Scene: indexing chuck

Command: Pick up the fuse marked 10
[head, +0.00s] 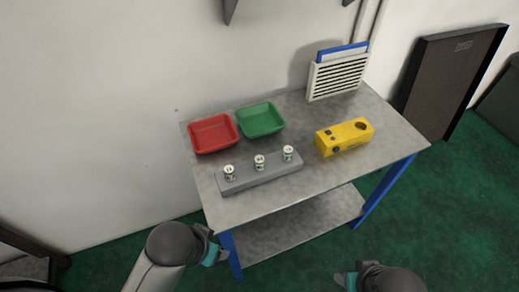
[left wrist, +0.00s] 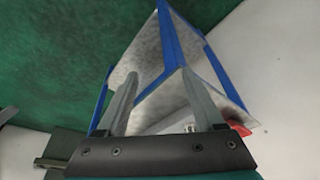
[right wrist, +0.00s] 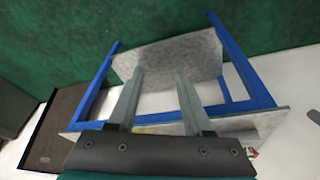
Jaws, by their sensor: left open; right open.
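Three white fuses with dark marks stand upright in a row on a grey block (head: 262,178) on the table: a left fuse (head: 229,173), a middle fuse (head: 259,162) and a right fuse (head: 288,153). Their marks are too small to read, so I cannot tell which is marked 10. My left gripper (head: 216,247) is open and empty, low beside the table's front left corner; its fingers show in the left wrist view (left wrist: 160,80). My right gripper (head: 345,279) is in front of the table, well apart from the fuses; its fingers are open and empty in the right wrist view (right wrist: 160,76).
A red tray (head: 213,148) and a green tray (head: 261,132) sit behind the block. A yellow device (head: 344,142) with a round hole stands to the right. A slatted white panel (head: 337,77) stands at the back. The grey tabletop (head: 300,185) is clear at the front.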

